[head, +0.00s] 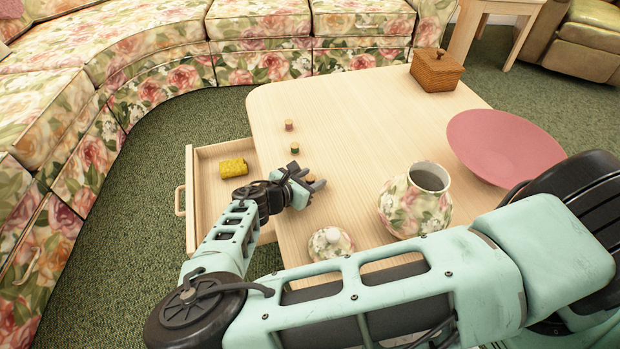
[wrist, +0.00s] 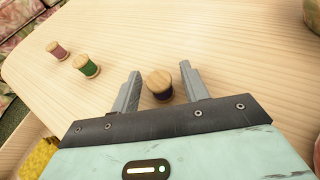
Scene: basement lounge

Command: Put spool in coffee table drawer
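In the wrist view a dark-threaded spool (wrist: 159,84) with a wooden top stands upright on the coffee table, between the two fingers of my gripper (wrist: 160,88). The fingers are apart, with a visible gap on each side of the spool. In the head view my gripper (head: 312,183) is low over the table near its left edge, and it partly hides this spool. A green spool (head: 294,148) and a pink spool (head: 289,125) stand farther back.
A floral vase (head: 415,200) and its lid (head: 330,243) are on the table, near my arm. A floral sofa (head: 150,70) curves around the left side. The table's middle is clear.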

